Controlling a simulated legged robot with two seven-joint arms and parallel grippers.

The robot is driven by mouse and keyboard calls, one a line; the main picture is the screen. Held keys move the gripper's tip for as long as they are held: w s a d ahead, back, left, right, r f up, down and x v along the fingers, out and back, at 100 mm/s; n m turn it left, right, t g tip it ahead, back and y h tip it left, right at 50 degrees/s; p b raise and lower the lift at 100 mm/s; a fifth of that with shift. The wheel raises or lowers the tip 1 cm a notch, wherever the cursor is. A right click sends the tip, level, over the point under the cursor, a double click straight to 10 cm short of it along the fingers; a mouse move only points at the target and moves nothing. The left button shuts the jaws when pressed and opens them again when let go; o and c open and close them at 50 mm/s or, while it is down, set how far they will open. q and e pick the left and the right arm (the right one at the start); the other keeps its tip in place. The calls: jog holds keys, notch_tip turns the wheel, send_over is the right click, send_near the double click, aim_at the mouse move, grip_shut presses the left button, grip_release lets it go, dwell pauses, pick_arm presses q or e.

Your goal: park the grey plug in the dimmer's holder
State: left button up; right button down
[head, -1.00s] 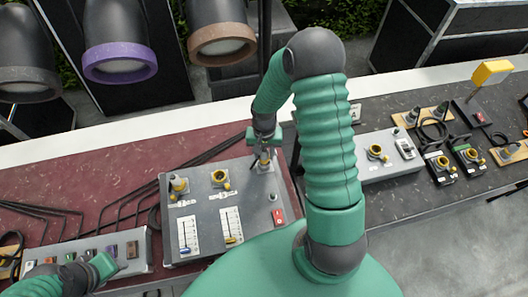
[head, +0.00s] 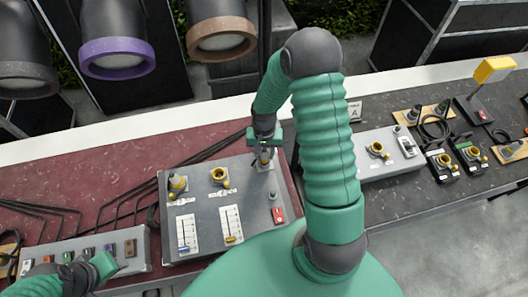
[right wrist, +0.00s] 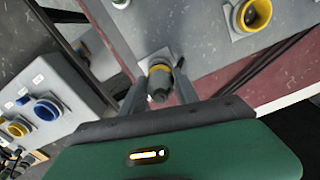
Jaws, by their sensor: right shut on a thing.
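The dimmer (head: 208,204) is a grey box with two sliders, a red switch and yellow sockets on its top. The grey plug (right wrist: 158,88), with a yellow ring, stands at the dimmer's far right corner, on or just over a small light plate (right wrist: 157,58) that looks like the holder. How deep it sits is hidden. My right gripper (head: 264,148) points down there, its fingers shut around the plug; they flank it in the right wrist view (right wrist: 158,95). My left gripper (head: 103,265) is at the lower left, its jaws unclear.
A small box with coloured buttons (head: 130,247) lies by my left gripper. A grey box with a yellow socket (head: 385,160) stands right of my right arm. Black cables (head: 125,195) run left of the dimmer. Lamps (head: 117,45) hang at the back left.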

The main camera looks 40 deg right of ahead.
aim_at(264, 149)
jog(key=shift+f+b, duration=0.5)
jog(key=shift+f, duration=0.2)
jog(key=c, duration=0.5)
grip_release()
jog(key=shift+r+p, duration=2.25)
jog(key=shift+r, duration=0.35)
